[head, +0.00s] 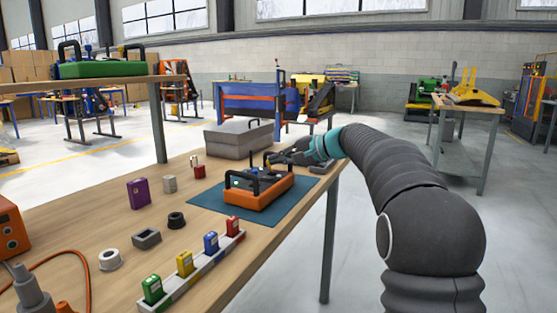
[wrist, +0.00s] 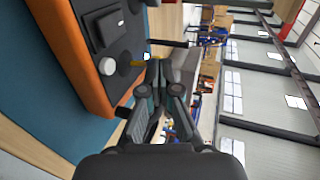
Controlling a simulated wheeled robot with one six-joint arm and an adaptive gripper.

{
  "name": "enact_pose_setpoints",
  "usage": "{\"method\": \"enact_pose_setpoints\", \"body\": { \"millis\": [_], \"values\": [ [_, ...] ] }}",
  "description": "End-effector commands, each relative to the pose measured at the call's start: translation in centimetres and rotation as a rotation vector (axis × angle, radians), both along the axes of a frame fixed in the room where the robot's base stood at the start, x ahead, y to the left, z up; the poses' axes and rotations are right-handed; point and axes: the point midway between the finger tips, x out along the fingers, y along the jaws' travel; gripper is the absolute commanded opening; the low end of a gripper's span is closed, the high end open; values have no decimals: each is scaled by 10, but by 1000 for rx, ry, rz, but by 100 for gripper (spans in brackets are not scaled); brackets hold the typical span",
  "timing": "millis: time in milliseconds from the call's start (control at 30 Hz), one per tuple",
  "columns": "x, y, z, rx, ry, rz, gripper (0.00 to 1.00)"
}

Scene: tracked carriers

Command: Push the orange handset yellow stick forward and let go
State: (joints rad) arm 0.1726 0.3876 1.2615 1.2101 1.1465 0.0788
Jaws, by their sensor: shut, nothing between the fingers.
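The orange handset (head: 258,196) lies on a teal mat (head: 207,199) on the wooden table, with a dark top and black handles. In the wrist view its orange side (wrist: 84,72) and dark top fill the left. A short yellow stick (wrist: 137,63) stands out from the top there, beside a white knob (wrist: 107,66). In the head view I cannot make out the yellow stick clearly. My gripper (wrist: 159,66) is shut and empty, its fingertips close beside the yellow stick; I cannot tell whether they touch. In the head view my gripper (head: 272,158) is at the handset's far side.
A grey case (head: 238,140) stands behind the handset. To its left are a purple box (head: 139,193) and several small blocks. A rack of coloured pieces (head: 195,270) lies in front. The table's right edge is close to the mat.

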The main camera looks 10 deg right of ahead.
Motion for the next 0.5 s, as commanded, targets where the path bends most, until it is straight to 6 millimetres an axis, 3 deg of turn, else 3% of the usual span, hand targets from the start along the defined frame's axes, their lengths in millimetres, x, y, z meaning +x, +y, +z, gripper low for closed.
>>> {"method": "enact_pose_setpoints", "body": {
  "millis": [200,500],
  "values": [
    [0,0,11,0,0,0,0],
    [0,0,12,0,0,0,0]
  ]
}}
